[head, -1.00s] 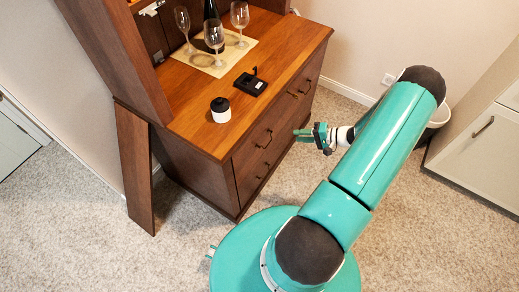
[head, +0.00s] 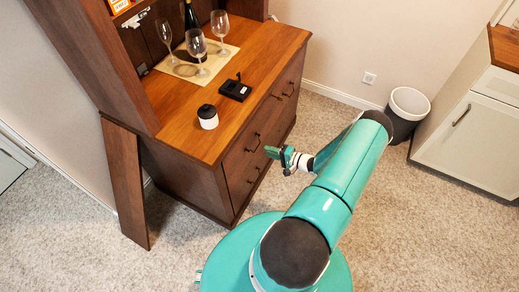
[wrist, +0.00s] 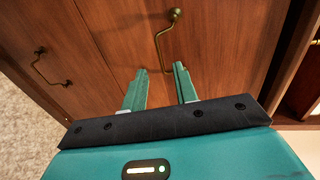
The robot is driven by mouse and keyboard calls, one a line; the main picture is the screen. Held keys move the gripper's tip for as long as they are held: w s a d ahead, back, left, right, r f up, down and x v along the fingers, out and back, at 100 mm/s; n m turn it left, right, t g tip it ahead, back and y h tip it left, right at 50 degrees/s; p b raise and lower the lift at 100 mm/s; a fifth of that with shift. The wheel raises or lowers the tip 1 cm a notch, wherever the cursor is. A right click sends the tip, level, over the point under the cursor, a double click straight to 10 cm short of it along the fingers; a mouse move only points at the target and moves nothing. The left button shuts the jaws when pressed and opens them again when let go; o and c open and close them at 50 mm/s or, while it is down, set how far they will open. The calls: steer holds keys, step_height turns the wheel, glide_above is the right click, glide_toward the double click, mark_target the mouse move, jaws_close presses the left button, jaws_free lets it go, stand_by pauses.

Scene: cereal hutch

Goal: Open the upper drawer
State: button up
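My gripper (head: 270,152) is just in front of the drawer fronts, near the upper handle. In the wrist view my gripper (wrist: 160,70) is open, its two green fingers apart and pointing at the wood. A brass handle (wrist: 159,48) lies just ahead of the fingertips, its near end roughly between them. I cannot tell if they touch. Another brass handle (wrist: 38,68) is to the left. The drawer looks closed.
On the worktop stand a black-lidded white jar (head: 208,118), a small black box (head: 235,90), and wine glasses with a bottle (head: 190,18) by a mat. A bin (head: 405,112) and white cabinet (head: 470,135) are at right. Carpet in front is free.

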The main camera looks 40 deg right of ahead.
steer(key=x, duration=0.5)
steer(key=shift+w+a, duration=0.15)
steer(key=shift+c, duration=0.2)
jaws_close()
